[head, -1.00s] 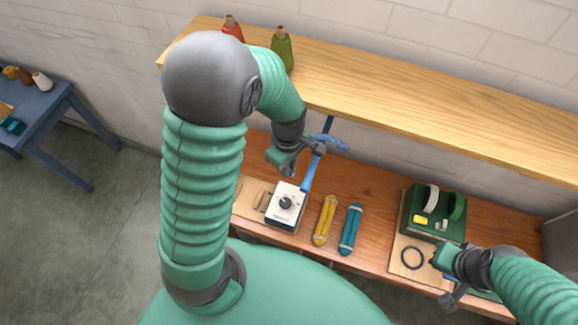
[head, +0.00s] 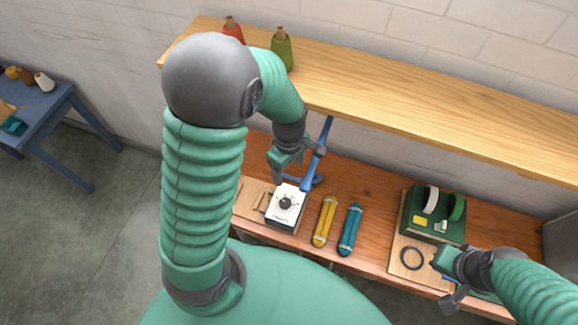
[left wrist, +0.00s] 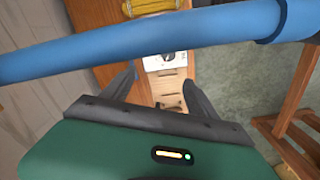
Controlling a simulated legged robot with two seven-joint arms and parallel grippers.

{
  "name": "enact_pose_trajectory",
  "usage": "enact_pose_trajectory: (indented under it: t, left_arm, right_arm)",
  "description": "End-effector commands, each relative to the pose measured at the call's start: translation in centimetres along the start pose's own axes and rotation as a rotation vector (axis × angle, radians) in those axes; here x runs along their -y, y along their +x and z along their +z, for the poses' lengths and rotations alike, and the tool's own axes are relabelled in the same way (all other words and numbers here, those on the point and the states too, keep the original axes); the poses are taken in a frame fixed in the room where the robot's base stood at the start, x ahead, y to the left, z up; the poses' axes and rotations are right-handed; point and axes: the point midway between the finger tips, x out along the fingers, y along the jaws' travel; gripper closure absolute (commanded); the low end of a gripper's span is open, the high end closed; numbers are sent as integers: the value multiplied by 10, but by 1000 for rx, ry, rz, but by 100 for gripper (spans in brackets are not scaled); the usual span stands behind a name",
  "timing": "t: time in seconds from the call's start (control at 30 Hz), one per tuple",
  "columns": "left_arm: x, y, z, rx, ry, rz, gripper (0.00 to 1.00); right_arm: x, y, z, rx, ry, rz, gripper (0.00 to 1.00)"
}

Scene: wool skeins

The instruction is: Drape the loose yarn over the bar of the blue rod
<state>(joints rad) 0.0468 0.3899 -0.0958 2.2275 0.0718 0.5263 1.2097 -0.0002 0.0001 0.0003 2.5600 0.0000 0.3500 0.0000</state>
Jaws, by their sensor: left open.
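The blue rod (head: 321,150) stands on the bench below the shelf, its upper end hidden by the shelf edge. My left gripper (head: 291,168) is open and empty, left of the rod and above a white box.
The white box with a knob (head: 297,213), a yellow skein (head: 325,221) and a teal skein (head: 350,229) are on the bench. A green dispenser (head: 452,229) and dark ring (head: 411,258) are at the right. The wooden shelf (head: 420,100) overhangs; cones stand on it.

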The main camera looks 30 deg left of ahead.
Motion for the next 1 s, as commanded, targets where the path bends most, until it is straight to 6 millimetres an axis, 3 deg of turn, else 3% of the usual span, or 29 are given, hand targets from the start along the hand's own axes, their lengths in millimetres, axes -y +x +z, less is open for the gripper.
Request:
enact_pose_trajectory:
  t: [0.1,0.27,0.57,1.0]
  left_arm:
    - [0,0,1,-1,1,0,32]
    - [0,0,0,0,1,0,13]
    - [0,-2,-1,1,0,0,13]
    - [0,-54,0,0,1,0,13]
  right_arm:
    - [0,0,0,0,0,0,100]
    - [0,0,0,0,1,0,100]
    - [0,-2,0,0,0,0,100]
    - [0,-51,-12,0,0,0,100]
